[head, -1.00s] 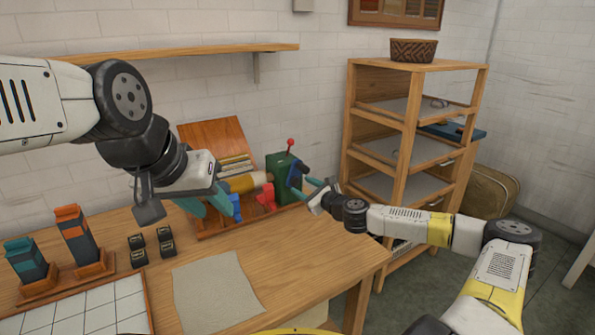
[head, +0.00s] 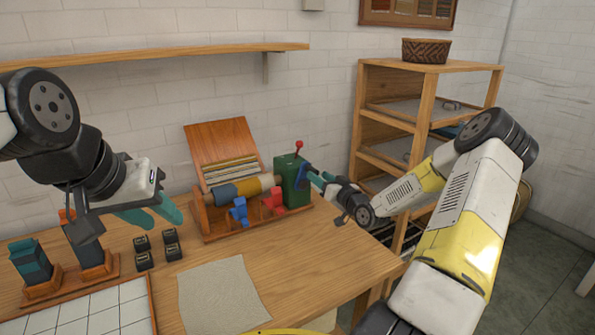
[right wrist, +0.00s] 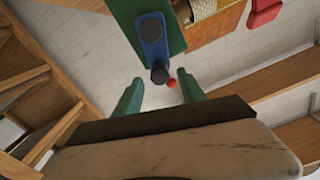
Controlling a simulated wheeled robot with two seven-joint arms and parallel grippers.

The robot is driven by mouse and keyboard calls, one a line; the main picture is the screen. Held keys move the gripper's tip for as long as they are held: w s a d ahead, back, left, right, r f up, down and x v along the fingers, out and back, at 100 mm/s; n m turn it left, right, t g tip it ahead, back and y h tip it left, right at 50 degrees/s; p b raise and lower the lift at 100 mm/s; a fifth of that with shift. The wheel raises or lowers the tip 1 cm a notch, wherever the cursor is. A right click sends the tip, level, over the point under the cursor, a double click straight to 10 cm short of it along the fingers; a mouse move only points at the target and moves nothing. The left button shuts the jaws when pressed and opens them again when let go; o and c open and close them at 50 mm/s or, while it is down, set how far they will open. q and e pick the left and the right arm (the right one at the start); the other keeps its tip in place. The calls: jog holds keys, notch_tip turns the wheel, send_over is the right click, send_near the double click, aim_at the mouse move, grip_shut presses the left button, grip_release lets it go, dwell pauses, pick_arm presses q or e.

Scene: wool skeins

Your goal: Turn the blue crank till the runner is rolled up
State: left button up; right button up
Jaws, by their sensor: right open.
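The blue crank (head: 302,174) sits on the right side of a green box (head: 288,180) with a red-knobbed lever (head: 298,146). It also shows at the top of the right wrist view (right wrist: 152,40), its dark handle end facing me. My right gripper (head: 319,180) is open at the crank; its green fingers (right wrist: 160,95) lie on either side of the handle's line, no grip visible. The runner roll (head: 240,187), banded blue, yellow and tan, lies left of the box, with striped cloth (head: 231,168) behind it. My left gripper (head: 152,214) is open and empty, left of the roller.
Blue (head: 239,212) and red (head: 272,200) pieces stand before the roll. Small black blocks (head: 158,248), a grey mat (head: 220,295) and a white-tiled tray (head: 100,312) lie on the table. A wooden shelf rack (head: 425,85) stands right, behind my right arm.

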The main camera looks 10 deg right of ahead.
aim_at(307, 180)
jog(key=x, duration=0.5)
jog(key=shift+w, duration=0.15)
grip_shut()
dwell(1.3)
